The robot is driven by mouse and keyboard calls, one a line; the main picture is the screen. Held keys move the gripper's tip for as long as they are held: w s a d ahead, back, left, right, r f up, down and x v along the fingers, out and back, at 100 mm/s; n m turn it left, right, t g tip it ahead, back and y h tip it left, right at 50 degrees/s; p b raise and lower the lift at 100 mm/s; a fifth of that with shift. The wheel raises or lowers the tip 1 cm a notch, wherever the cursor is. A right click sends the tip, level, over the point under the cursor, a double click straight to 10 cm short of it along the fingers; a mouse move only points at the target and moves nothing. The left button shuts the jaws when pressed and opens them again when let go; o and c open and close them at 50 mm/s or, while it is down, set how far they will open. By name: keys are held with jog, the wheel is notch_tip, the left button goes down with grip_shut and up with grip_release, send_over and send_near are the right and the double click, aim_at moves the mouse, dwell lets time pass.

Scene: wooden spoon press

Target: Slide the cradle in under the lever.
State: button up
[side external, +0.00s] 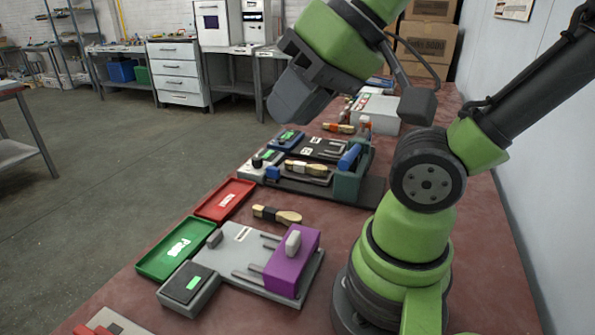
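My gripper (298,98) hangs from the green wrist at the top middle, high above the table and apart from everything on it. Its fingers cannot be made out. In the front, a light grey base plate (240,262) carries a purple block (292,272) with a pale grey knob (293,243) on top and two rods pointing left. Behind it is a dark fixture with a teal block (347,184), a blue piece (350,156) and a wooden spoon (306,168) lying across it. I cannot tell for sure which part is the cradle or the lever.
A green tray (150,270) and a red tray (207,212) lie left of the plate. A grey box (187,288) with a green display sits at its front left corner. A loose spoon (276,214) lies behind the plate. A white box (378,122) stands farther back.

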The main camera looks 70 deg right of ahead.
jog(key=o, duration=0.3)
jog(key=shift+n+g+h, duration=0.5)
jog(key=shift+g+h, duration=0.2)
jog(key=shift+g, duration=0.1)
jog(key=w+d, duration=0.1)
jog(key=w, duration=0.1)
jog(key=w+d+r, duration=0.1)
jog(key=w+d, duration=0.1)
jog(key=w, duration=0.1)
jog(key=w+d+r, duration=0.1)
jog(key=w, duration=0.2)
jog(key=shift+w+d, duration=0.25)
jog(key=shift+d, duration=0.05)
jog(key=n+g, duration=0.3)
jog(key=g, duration=0.3)
send_over(273, 167)
jog(key=shift+h, duration=0.3)
notch_tip(273, 167, down, 21)
notch_tip(273, 167, down, 10)
jog(key=shift+r, duration=0.1)
grip_shut()
